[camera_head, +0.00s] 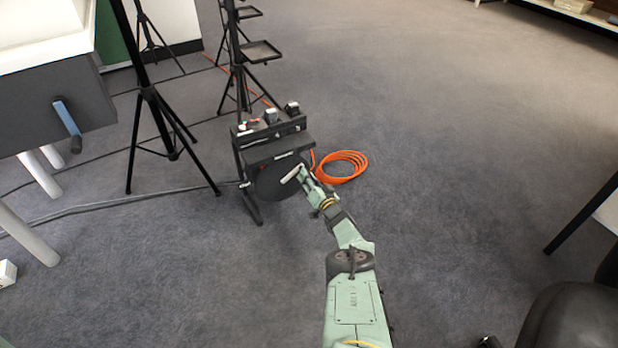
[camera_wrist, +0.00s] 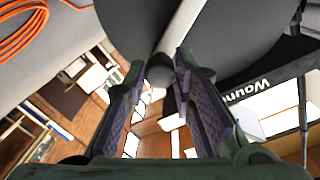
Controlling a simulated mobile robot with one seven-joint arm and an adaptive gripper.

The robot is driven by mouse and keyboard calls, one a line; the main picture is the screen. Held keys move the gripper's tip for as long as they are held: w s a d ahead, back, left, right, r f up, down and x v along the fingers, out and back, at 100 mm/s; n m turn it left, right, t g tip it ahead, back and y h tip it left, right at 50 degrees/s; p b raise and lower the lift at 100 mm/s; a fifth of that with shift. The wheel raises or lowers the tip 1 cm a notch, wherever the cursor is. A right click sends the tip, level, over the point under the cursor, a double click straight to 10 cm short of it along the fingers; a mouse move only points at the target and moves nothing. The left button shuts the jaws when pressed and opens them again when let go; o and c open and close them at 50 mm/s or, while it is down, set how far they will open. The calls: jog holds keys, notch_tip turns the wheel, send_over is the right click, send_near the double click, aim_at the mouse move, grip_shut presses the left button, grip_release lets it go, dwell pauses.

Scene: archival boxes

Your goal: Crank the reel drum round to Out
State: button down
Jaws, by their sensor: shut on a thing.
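The reel drum (camera_head: 272,182) is a dark disc low on a black stand. It fills the top of the wrist view (camera_wrist: 240,35). Its pale crank arm (camera_head: 292,173) runs across the drum's face and shows as a grey bar in the wrist view (camera_wrist: 185,25). My gripper (camera_head: 304,178) is at the crank's outer end. In the wrist view its two ridged fingers (camera_wrist: 160,74) are shut on the dark crank knob (camera_wrist: 160,70). A label reading "Woun…" (camera_wrist: 246,91) shows on a dark plate; its end is cut off. I cannot see an "Out" mark.
An orange cable coil (camera_head: 342,167) lies on the carpet right of the stand. A black shelf (camera_head: 265,136) with small items sits above the drum. A tripod (camera_head: 155,110) and a grey box with a blue handle (camera_head: 66,118) stand left.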

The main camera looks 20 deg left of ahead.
dwell(0.4)
jog(key=c, duration=1.3)
grip_release()
jog(key=shift+c, duration=0.2)
jog(key=shift+d, duration=0.1)
jog(key=v, duration=1.1)
jog(key=shift+s+d, duration=0.25)
jog(key=shift+s, duration=0.1)
